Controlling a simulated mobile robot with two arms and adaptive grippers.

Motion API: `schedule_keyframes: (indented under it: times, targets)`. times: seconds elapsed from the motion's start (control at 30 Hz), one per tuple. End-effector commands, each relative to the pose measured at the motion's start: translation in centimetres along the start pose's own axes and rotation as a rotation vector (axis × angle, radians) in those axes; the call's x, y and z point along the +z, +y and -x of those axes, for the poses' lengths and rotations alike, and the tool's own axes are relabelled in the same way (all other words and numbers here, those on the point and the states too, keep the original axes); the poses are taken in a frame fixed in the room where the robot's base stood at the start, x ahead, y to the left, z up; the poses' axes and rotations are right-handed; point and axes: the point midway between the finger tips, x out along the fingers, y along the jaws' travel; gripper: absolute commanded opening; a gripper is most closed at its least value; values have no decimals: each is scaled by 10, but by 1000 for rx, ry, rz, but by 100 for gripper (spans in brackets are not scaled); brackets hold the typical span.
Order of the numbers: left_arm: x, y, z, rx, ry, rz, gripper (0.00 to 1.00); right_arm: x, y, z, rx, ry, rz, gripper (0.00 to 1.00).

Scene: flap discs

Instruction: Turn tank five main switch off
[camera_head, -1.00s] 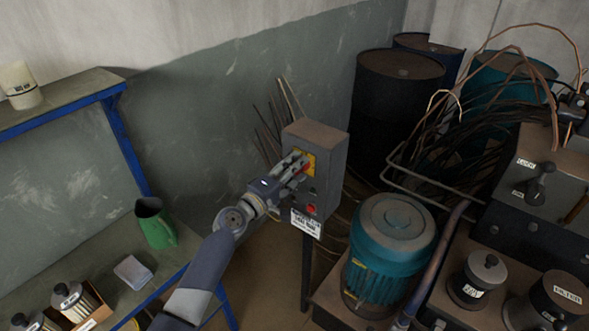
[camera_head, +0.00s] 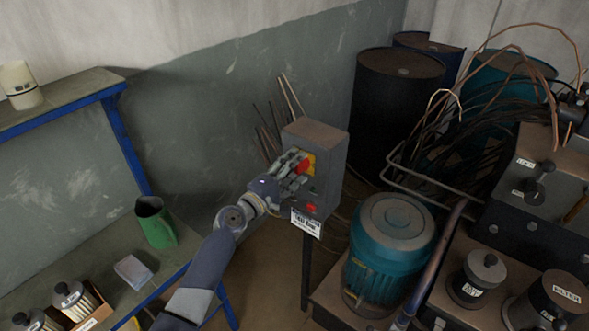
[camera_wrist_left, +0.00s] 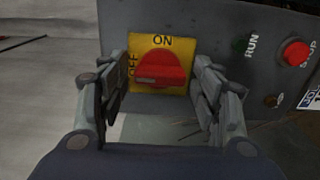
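The red rotary switch knob (camera_head: 304,165) sits on a yellow plate (camera_head: 313,158) near the top of a grey control box (camera_head: 328,165). In the left wrist view the red knob (camera_wrist_left: 162,68) lies between my fingers, its grip bar roughly crosswise in the picture. ON is printed above it and OFF at its left. My left gripper (camera_head: 300,168) is at the box front; in the wrist view its fingers (camera_wrist_left: 164,85) are open on either side of the knob, with yellow gaps showing. My right gripper is in neither view.
RUN (camera_wrist_left: 248,45) and a red STOP button (camera_wrist_left: 296,53) are on the same box face. A white label (camera_head: 306,223) hangs at its bottom. A teal motor (camera_head: 390,245) stands to the right; a shelf with a green jug (camera_head: 156,225) stands left.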

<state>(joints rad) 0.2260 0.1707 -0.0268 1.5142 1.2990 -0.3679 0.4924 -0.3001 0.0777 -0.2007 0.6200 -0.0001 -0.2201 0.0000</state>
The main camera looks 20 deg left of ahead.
Motion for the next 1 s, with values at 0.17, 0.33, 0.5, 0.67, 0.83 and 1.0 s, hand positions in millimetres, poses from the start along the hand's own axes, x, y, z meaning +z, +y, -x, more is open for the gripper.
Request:
schedule_keyframes:
  times: [0.17, 0.33, 0.5, 0.67, 0.83, 1.0]
  targets:
    - [0, 0, 0, 0, 0, -2, 65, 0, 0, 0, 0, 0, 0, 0]
    - [0, 0, 1, -1, -1, -2, 65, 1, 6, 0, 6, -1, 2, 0]
    - [0, -2, 17, -2, 0, -3, 65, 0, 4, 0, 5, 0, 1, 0]
    - [0, -2, 48, -4, 0, -4, 65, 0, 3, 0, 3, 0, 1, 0]
    - [0, -2, 82, -3, 0, -3, 65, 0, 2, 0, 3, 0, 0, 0]
    - [0, -2, 107, -3, 0, -2, 65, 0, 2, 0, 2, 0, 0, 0]
